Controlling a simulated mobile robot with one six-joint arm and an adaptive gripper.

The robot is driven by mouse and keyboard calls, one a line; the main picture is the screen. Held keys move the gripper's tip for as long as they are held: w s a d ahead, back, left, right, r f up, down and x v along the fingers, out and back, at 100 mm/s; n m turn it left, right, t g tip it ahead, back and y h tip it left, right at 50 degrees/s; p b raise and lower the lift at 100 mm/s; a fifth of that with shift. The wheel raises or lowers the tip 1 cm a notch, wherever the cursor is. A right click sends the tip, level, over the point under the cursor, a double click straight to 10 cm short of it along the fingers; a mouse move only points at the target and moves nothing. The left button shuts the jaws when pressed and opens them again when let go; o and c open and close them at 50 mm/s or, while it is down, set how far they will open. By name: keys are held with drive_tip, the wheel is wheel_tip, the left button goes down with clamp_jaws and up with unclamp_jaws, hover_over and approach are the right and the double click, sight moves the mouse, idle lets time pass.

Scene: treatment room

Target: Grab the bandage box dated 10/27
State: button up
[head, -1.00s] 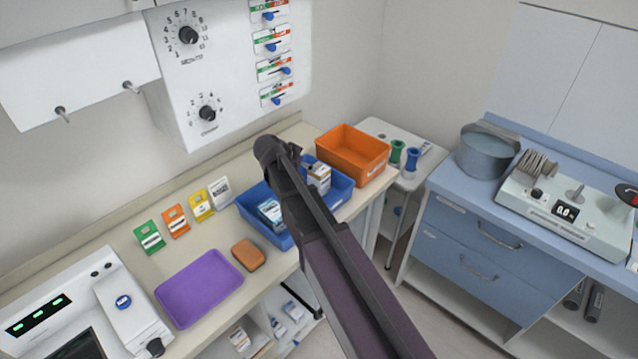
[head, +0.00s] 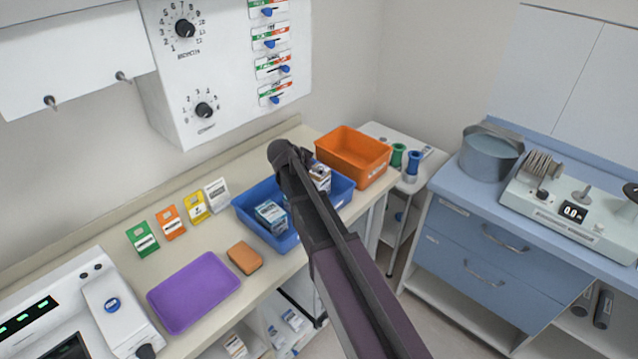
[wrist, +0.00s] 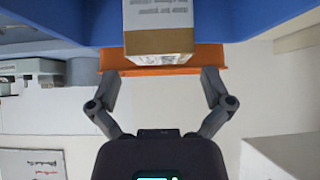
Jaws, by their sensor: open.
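The blue bin (head: 262,197) stands on the counter and holds small boxes. A white and blue box (head: 271,216) lies in its left part, and another box (head: 320,176) shows at its right, partly behind my arm. In the wrist view, a white box with a brown-gold band (wrist: 160,40) is at top centre, against the blue bin's wall (wrist: 70,22). My gripper (wrist: 160,78) is open, its two fingers spread just below and to either side of that box, not closed on it. Print on the box is too blurred to read a date. My arm hides the gripper in the head view.
An orange bin (head: 349,152) stands just right of the blue bin. A purple tray (head: 194,292) and an orange-brown sponge (head: 245,258) lie on the counter to the left. Several coloured cards (head: 170,222) stand behind them. The wall unit (head: 225,75) is above.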

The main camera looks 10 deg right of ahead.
drive_tip(key=shift+f, duration=0.1)
drive_tip(key=shift+b+x, duration=1.8)
drive_tip(key=shift+x, duration=0.7)
drive_tip(key=shift+d, duration=0.1)
drive_tip(key=c, duration=1)
